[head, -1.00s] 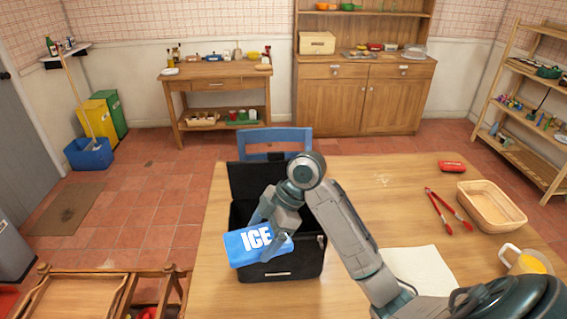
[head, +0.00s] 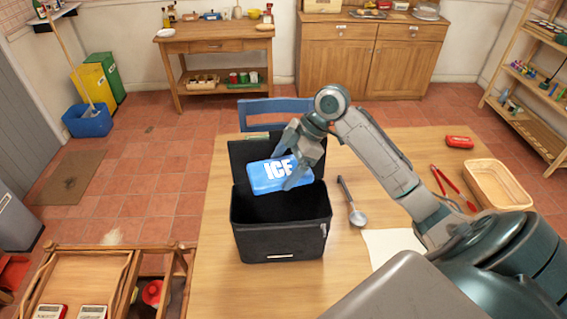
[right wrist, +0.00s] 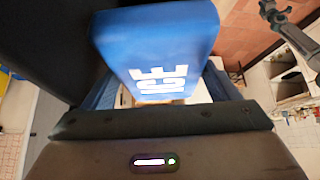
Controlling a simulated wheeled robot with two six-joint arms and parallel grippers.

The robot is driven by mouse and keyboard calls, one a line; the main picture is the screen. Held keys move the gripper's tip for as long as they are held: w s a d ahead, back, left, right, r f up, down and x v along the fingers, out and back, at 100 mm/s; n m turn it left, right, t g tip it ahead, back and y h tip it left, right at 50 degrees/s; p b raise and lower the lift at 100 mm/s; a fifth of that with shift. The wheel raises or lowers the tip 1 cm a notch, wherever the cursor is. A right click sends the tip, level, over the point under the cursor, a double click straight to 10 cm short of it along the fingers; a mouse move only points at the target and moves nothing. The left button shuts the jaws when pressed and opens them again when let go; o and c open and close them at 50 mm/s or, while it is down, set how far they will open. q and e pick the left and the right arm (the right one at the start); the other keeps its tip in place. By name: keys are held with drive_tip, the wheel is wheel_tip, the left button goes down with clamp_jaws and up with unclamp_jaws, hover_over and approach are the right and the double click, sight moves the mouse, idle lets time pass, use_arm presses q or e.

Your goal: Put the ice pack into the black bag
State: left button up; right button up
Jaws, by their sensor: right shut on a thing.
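The blue ice pack (head: 265,178) with white "ICE" lettering is held by my right gripper (head: 291,174), which is shut on it. The pack hangs above the open mouth of the black bag, toward its back, in front of the raised lid. The black bag (head: 281,243) stands upright on the table with its lid (head: 242,151) up at the back. Its dark inside shows below the pack. In the right wrist view the ice pack (right wrist: 160,45) fills the upper middle, with a dark surface to its left. My left gripper is not in view.
On the wooden table (head: 216,270) a ladle (head: 356,216) lies right of the bag. White paper (head: 388,243), red tongs (head: 447,184), a wicker basket (head: 500,182) and a red object (head: 459,142) are farther right. A blue chair (head: 277,109) stands behind the table.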

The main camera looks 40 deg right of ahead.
drive_tip(key=shift+w+d+r+p, duration=0.1)
drive_tip(key=shift+p, duration=0.35)
wheel_tip(320, 180, down, 2)
drive_tip(key=shift+f+b, duration=0.2)
drive_tip(key=shift+b, duration=0.65)
wheel_tip(320, 180, down, 6)
drive_tip(key=b, duration=0.3)
drive_tip(key=shift+r, duration=0.2)
drive_tip(key=o, duration=1.1)
